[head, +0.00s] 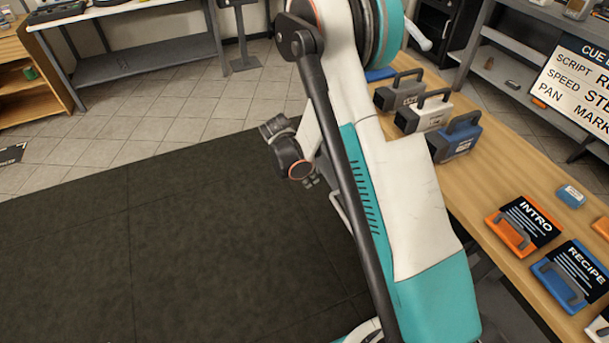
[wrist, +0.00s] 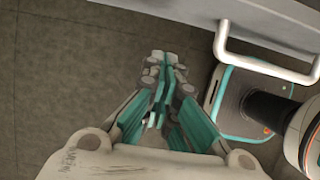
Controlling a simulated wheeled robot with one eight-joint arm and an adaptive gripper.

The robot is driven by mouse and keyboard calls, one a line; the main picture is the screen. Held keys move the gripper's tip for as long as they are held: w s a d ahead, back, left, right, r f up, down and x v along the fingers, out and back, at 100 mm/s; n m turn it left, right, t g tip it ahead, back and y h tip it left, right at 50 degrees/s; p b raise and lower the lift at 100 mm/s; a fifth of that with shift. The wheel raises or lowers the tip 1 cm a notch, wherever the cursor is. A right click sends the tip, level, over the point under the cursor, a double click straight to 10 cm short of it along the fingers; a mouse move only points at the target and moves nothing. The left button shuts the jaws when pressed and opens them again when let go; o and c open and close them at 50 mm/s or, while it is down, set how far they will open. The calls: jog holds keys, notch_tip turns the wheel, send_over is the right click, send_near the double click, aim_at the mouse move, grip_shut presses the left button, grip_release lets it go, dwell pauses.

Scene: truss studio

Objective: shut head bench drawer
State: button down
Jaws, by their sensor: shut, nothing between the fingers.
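In the wrist view, my gripper (wrist: 165,62) is shut and empty, its fingertips over the dark floor mat. A pale grey panel (wrist: 205,8), which looks like the drawer front, crosses the top right. A white bar handle (wrist: 262,66) stands out from it, to the right of my fingertips and apart from them. In the head view, part of a pale bar handle (head: 343,208) shows at the left edge of my arm. My arm hides most of the drawer there, so I cannot tell how far it stands open.
A wooden bench top (head: 455,190) runs down the right, holding several handled cases and the INTRO (head: 532,222) and RECIPE (head: 586,264) boards. A cue board (head: 575,85) leans behind it. The dark mat (head: 150,240) to the left is clear. A grey table (head: 140,65) stands at the back left.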

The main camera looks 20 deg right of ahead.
jog(key=d, duration=0.1)
jog(key=d+f+b, duration=0.1)
jog(key=d, duration=0.2)
jog(key=shift+d+f+b, duration=0.35)
jog(key=shift+b, duration=0.05)
jog(key=shift+w+d, duration=0.1)
jog(key=shift+w, duration=0.05)
